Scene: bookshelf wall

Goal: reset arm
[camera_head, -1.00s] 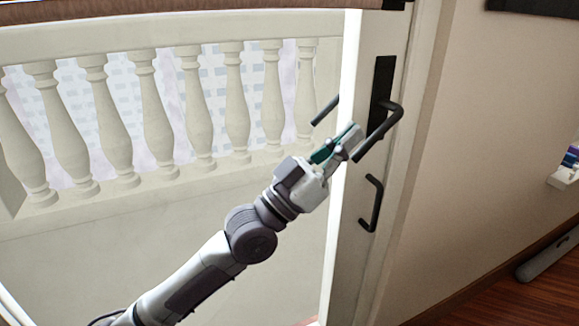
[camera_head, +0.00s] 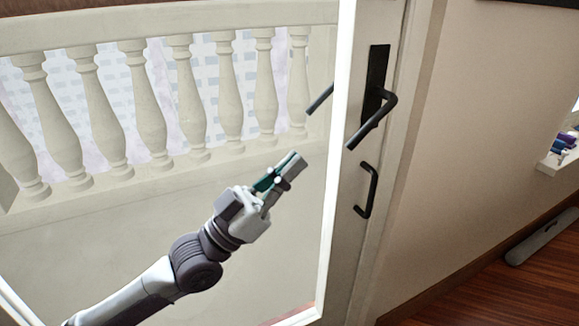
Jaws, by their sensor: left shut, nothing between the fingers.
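My left gripper (camera_head: 292,166) is shut and empty in the head view. Its arm comes in from the lower left, and its fingers point up and to the right. It is to the left of the white door edge, apart from the door handle (camera_head: 372,121). The handle is a black lever on a dark plate, hanging at a slant. A second black lever end (camera_head: 320,99) shows on the other side of the door edge. My right gripper is not in view.
A black pull handle (camera_head: 369,190) sits lower on the white door frame (camera_head: 352,235). A pale balustrade (camera_head: 150,105) stands behind my left arm. A plain wall (camera_head: 480,130) and wooden floor (camera_head: 480,295) are at the right.

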